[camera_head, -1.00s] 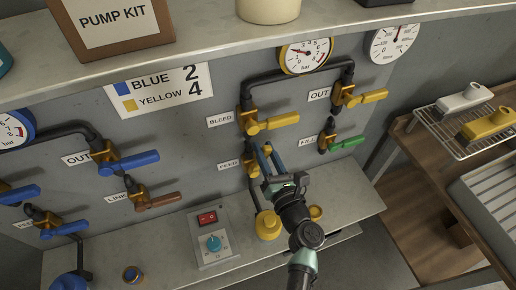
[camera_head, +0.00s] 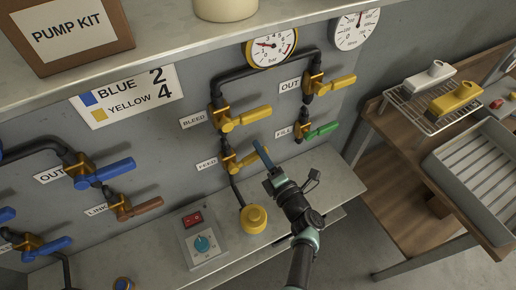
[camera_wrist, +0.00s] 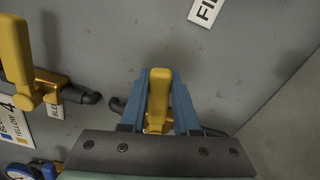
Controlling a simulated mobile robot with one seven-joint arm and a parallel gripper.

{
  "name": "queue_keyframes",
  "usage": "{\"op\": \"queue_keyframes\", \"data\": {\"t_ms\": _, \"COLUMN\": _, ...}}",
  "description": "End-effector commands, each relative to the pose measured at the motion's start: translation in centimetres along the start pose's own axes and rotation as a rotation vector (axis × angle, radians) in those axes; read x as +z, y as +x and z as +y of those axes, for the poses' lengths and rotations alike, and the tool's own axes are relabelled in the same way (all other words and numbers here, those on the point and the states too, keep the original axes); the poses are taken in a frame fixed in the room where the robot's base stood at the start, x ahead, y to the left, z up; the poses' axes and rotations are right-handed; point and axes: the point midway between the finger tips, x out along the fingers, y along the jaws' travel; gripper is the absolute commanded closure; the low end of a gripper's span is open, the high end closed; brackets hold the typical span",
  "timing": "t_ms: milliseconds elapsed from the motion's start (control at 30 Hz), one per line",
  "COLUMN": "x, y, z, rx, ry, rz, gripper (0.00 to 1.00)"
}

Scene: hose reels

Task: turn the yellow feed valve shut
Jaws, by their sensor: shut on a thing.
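The yellow feed valve (camera_head: 230,163) is on the grey panel above the FEED label's right side, below the bleed valve. Its yellow handle (camera_head: 248,158) points right, roughly parallel to the bleed handle. My gripper (camera_head: 259,154) is at this handle, with one blue finger clearly visible in the head view. In the wrist view, the feed handle (camera_wrist: 158,95) stands between the two blue fingers of my gripper (camera_wrist: 158,88), which are shut on it. The handle's base is partly hidden behind my gripper.
The yellow bleed valve (camera_head: 245,118) is just above, and the green fill valve (camera_head: 320,131) is to the right. A wooden bench (camera_head: 392,165) with a rack stands at right.

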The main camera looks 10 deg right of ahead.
Motion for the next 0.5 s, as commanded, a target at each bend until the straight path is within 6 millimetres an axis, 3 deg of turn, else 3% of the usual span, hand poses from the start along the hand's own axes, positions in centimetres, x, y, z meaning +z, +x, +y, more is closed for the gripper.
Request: {"op": "queue_keyframes", "data": {"t_ms": 500, "x": -0.5, "y": -0.1, "z": -2.4, "rx": -0.003, "ry": 0.264, "rz": 0.001, "gripper": 1.0}}
